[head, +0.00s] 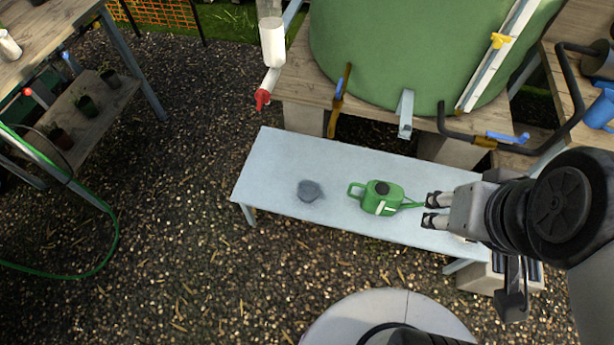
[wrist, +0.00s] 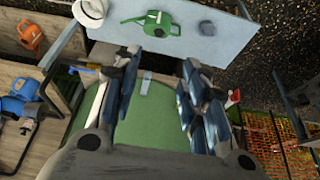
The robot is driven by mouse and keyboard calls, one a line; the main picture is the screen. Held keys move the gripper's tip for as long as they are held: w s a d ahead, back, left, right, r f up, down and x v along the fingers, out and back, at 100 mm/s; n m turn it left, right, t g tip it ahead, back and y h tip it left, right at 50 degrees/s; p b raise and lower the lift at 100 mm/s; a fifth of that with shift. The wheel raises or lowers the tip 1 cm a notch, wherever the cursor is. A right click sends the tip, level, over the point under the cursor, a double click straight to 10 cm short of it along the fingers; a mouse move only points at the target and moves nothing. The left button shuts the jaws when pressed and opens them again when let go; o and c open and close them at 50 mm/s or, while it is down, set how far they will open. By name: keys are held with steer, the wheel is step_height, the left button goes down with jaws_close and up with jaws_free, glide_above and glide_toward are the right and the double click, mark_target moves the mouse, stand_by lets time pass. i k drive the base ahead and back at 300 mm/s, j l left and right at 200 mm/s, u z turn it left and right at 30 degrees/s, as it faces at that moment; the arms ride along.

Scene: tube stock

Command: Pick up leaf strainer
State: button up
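The leaf strainer appears to be the small dark grey round piece (head: 310,191) lying on the light grey bench (head: 275,160), left of the green watering can (head: 382,197). In the wrist view the strainer (wrist: 205,28) lies on the bench beyond the fingertips, to the right of the can (wrist: 152,22). My gripper (head: 434,210) is over the right part of the bench, right of the can and well apart from the strainer. Its fingers are spread, with nothing between them; the wrist view also shows the gripper (wrist: 162,62) open.
A large green tank (head: 410,60) on a wooden stand is behind the bench. A white bottle-like piece with a red tip (head: 264,98) hangs at its left. A white hat-like object (wrist: 90,10) is at the bench's other end. The bench around the strainer is clear.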

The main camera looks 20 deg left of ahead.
mark_target(307, 190)
steer(key=i+j+u, duration=0.1)
steer(key=u, duration=0.3)
steer(key=i+j+u, duration=0.15)
steer(key=u, duration=0.3)
steer(key=i+j+u, duration=0.1)
steer(key=u, duration=0.3)
steer(key=i+u, duration=0.2)
steer(key=u, duration=0.2)
steer(key=i, duration=0.1)
